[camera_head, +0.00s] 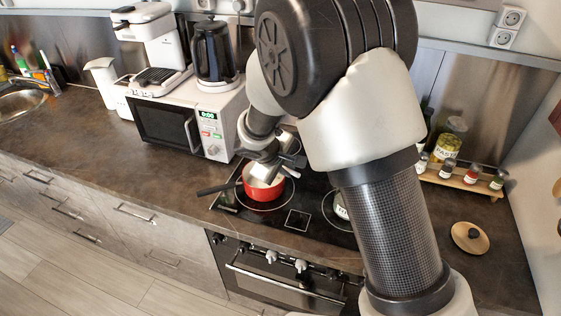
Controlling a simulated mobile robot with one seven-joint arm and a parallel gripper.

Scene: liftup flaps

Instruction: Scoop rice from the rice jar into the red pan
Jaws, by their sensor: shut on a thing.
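The red pan (264,186) sits on the cooktop, its black handle (218,188) pointing left. My gripper (276,165) is just above the pan's far right rim. It is shut on a small pale thing (260,172), perhaps a scoop, which is over the pan's opening. My gripper and this thing cover part of the pan's inside, and I cannot tell whether rice is in it. A glass jar with a white label (341,205) stands on the cooktop's right side. It is mostly hidden behind my arm, and its contents do not show.
A microwave (190,125) with a kettle (213,50) on top is left of the cooktop.

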